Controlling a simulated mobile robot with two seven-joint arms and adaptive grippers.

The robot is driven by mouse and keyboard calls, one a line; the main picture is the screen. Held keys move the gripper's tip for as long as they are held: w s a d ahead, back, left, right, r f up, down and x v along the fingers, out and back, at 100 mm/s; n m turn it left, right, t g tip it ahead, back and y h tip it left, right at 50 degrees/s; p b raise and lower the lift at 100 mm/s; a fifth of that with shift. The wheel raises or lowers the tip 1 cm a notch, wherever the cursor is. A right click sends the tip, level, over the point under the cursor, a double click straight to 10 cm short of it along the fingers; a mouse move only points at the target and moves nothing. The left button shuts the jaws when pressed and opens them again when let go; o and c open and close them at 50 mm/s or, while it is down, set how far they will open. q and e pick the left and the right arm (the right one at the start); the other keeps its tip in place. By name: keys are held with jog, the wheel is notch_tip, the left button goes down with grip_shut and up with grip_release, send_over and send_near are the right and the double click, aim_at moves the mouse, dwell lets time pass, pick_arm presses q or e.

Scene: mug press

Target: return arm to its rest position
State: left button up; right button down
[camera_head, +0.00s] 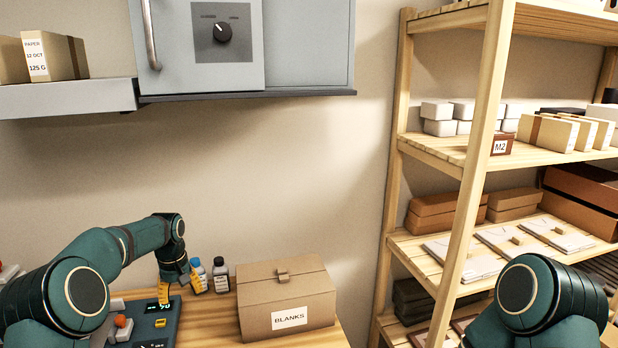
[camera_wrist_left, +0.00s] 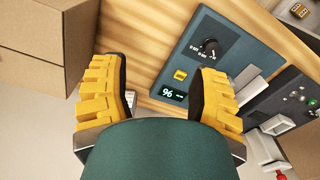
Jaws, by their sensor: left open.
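My left arm (camera_head: 140,240) reaches in from the left in the head view, bent at the elbow with its wrist pointing down. My left gripper (camera_head: 180,284) hangs over the dark control panel (camera_head: 168,325). In the left wrist view my left gripper (camera_wrist_left: 160,88) has its two yellow fingers spread apart with nothing between them. Beyond them lies the teal control panel (camera_wrist_left: 218,58) with a black knob, a yellow button and a display reading 96. Of my right arm (camera_head: 545,300) only a dark green part shows at the lower right; its gripper is out of view.
A cardboard box marked BLANKS (camera_head: 285,300) and two small bottles (camera_head: 220,275) stand right of my left gripper. A grey wall cabinet (camera_head: 240,45) and a shelf (camera_head: 70,97) are above. A wooden rack (camera_head: 480,150) stands at the right. The wall space between is clear.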

pick_arm(q)
jog(key=s+d+f+m+t+h+b, duration=0.1)
jog(key=s+d+f+m+h, duration=0.1)
jog(key=s+d+f, duration=0.65)
jog(key=s+d+f+m+h+b, duration=0.1)
jog(key=s+d+f, duration=0.4)
jog(key=d+f, duration=0.55)
jog(key=s+d+f, duration=0.2)
jog(key=s, duration=0.7)
jog(key=s+d+f+m+h+b, duration=0.1)
jog(key=s+f, duration=0.2)
jog(key=s, duration=0.6)
jog(key=shift+s+d+f+t, duration=0.35)
jog(key=shift+s+d+t, duration=0.05)
pick_arm(e)
jog(key=f, duration=0.3)
jog(key=shift+s+a+f, duration=0.1)
jog(key=shift+s+f, duration=0.1)
jog(key=shift+s, duration=0.2)
